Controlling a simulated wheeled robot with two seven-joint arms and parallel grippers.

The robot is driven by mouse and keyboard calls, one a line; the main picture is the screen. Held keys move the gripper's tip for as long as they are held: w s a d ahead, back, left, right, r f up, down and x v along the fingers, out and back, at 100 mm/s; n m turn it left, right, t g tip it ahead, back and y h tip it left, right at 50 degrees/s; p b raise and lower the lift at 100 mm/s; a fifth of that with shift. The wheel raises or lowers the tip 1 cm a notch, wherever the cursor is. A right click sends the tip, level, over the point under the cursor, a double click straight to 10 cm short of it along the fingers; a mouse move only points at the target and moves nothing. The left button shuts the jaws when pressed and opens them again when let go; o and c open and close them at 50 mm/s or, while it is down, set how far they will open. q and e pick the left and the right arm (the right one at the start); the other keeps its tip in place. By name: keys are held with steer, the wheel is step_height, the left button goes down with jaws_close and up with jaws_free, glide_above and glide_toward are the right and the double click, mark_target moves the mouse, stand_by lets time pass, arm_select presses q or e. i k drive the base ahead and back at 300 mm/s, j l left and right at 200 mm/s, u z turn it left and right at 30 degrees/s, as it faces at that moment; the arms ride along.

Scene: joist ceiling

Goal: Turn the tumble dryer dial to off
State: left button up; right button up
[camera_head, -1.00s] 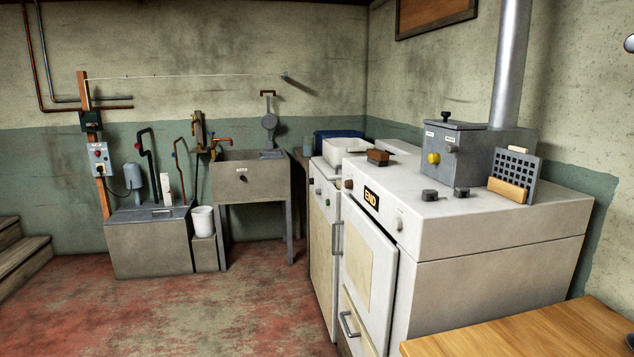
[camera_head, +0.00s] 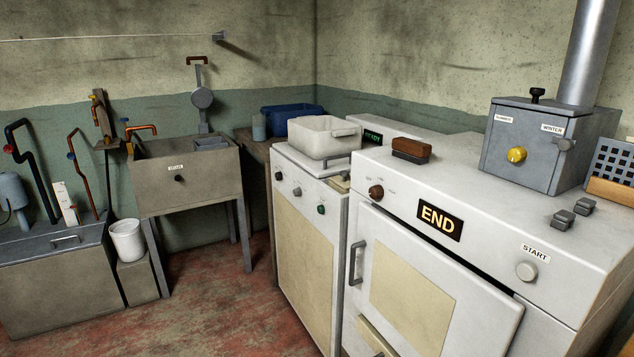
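The tumble dryer (camera_head: 480,185) is the white machine at the right. Its front panel carries a brown dial (camera_head: 376,192) at the left, with small printed marks around it too small to read. A black display (camera_head: 440,221) beside it reads END in yellow. A grey START knob (camera_head: 526,270) sits at the panel's right. The dryer door (camera_head: 415,280) looks shut, with a grey handle (camera_head: 354,262) at its left edge. Neither of my grippers shows in the head view.
A second white machine (camera_head: 305,225) stands left of the dryer, with a white basin (camera_head: 323,136) on top. A brush (camera_head: 411,150) and a grey SUMMER/WINTER box (camera_head: 545,145) sit on the dryer. A sink (camera_head: 185,175) stands further left. Red floor (camera_head: 240,310) in front is clear.

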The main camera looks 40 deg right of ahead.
mark_target(375, 192)
steer(key=i+z, duration=0.25)
steer(key=i, duration=0.15)
steer(key=i+j+z, duration=0.25)
steer(key=i, duration=0.2)
steer(key=i+j+z, duration=0.25)
steer(key=i, duration=0.15)
steer(key=l, duration=0.1)
